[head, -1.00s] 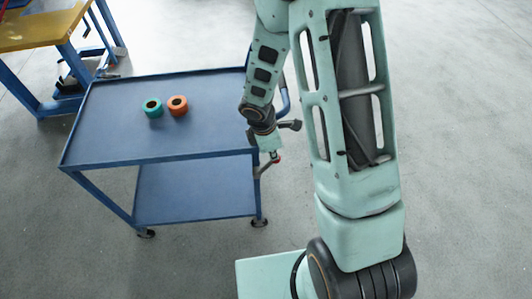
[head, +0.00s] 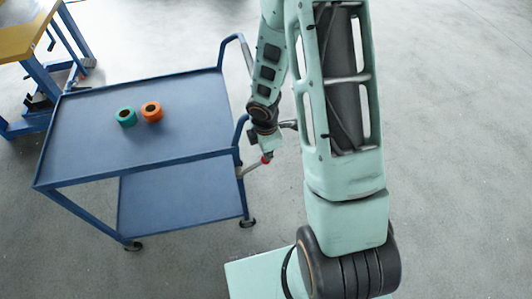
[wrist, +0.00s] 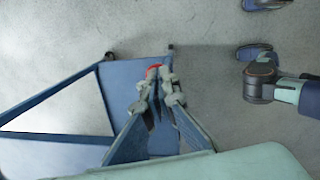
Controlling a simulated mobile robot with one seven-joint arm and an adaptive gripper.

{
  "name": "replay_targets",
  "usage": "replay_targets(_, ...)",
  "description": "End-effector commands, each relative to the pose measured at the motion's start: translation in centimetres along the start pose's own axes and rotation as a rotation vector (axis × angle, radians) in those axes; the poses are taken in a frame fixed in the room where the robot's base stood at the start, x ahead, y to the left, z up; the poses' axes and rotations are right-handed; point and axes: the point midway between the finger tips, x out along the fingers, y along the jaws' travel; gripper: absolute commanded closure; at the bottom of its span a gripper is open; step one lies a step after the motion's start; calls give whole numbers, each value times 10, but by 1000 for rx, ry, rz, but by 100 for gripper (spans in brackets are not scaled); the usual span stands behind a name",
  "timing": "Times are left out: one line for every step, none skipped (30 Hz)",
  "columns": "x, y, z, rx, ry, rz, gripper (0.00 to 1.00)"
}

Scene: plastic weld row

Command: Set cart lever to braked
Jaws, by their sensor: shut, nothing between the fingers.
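The blue cart (head: 85,150) stands left of my arm. Its lever (head: 252,168) sticks out from the right side below the top shelf, angled up to the right, with a red knob (head: 266,159) at its end. My gripper (head: 269,153) points down at the knob, at or very close to it. In the wrist view my gripper's fingers (wrist: 160,78) are shut with nothing between them. The red knob (wrist: 153,70) shows just beyond the fingertips, partly covered by them. Whether they touch it I cannot tell. Any brake marking is not visible.
A teal roll (head: 126,117) and an orange roll (head: 152,112) lie on the cart's top shelf. The cart's push handle (head: 236,42) rises at its right end. A yellow-topped bench (head: 22,35) stands at the back left. The floor to the right is clear.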

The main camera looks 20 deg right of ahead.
Motion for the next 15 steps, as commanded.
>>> replay_targets(0, 0, 0, 0, 0, 0, 100)
replay_targets(0, 0, 0, 0, 0, 0, 100)
replay_targets(0, 0, 0, 0, 0, 0, 100)
replay_targets(0, 0, 0, 0, 0, 0, 100)
replay_targets(0, 0, 0, 0, 0, 0, 100)
replay_targets(0, 0, 0, 0, 0, 0, 100)
replay_targets(0, 0, 0, 0, 0, 0, 100)
replay_targets(0, 0, 0, 0, 0, 0, 100)
replay_targets(0, 0, 0, 0, 0, 0, 100)
replay_targets(0, 0, 0, 0, 0, 0, 100)
replay_targets(0, 0, 0, 0, 0, 0, 100)
replay_targets(-1, 0, 0, 0, 0, 0, 100)
replay_targets(-2, 0, 0, 0, 0, 0, 100)
replay_targets(-3, 1, -1, 0, 0, 0, 100)
replay_targets(-6, 2, -2, 0, 0, 1, 100)
